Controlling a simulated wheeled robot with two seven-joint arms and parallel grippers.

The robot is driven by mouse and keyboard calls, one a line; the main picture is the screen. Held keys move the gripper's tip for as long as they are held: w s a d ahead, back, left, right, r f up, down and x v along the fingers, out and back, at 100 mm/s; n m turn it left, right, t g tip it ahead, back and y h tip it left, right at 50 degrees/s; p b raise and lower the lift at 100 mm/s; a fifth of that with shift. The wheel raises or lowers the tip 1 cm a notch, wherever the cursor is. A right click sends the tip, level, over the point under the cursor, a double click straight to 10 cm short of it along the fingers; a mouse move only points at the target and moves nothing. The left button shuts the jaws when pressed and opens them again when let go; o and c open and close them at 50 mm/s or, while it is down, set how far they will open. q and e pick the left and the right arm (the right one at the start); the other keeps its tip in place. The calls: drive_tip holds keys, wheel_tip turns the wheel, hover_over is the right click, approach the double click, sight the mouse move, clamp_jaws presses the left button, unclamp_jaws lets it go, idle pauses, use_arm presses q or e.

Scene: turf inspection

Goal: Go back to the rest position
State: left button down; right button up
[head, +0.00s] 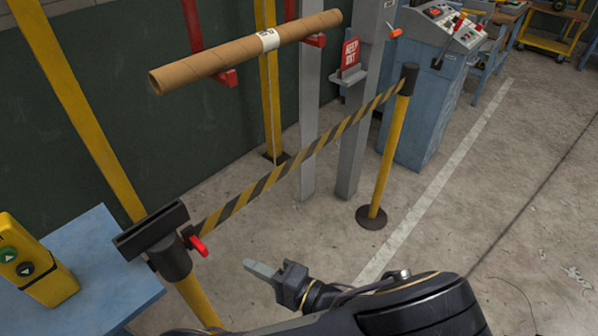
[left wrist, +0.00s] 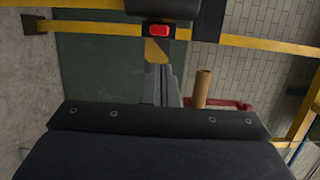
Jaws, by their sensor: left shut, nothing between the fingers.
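My left gripper (head: 262,270) is at the lower middle of the head view. Its light grey fingers are closed together with nothing between them, pointing left. It is to the right of the near barrier post (head: 172,258) with a red latch (head: 199,245), apart from it. The striped belt (head: 300,160) runs behind it to the far yellow post (head: 389,150). In the left wrist view, a red latch (left wrist: 159,31) on a dark post head shows at the top. My right gripper is not in view.
A cardboard tube (head: 215,62) lies on red brackets beyond the belt. A blue table (head: 95,255) with a yellow button box (head: 35,262) is at the left. A blue control console (head: 425,90) stands at the back. Open concrete floor (head: 500,200) lies to the right.

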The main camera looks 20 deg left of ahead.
use_arm(q)
drive_tip(key=s+d+f+n+g+h, duration=0.1)
drive_tip(key=s+g+h, duration=0.2)
drive_tip(key=h, duration=0.5)
drive_tip(key=s+f+n+g+h, duration=0.1)
drive_tip(key=s+f+g+h, duration=0.1)
drive_tip(key=s+g+h, duration=0.35)
drive_tip(key=w+r+n+t+h, duration=0.1)
drive_tip(key=w+r+t+h, duration=0.2)
drive_tip(key=r+t+h, duration=0.5)
drive_tip(key=shift+w+a+r+t, duration=0.3)
drive_tip(key=shift+a+r+t, duration=0.15)
drive_tip(key=shift+r+t, duration=1.25)
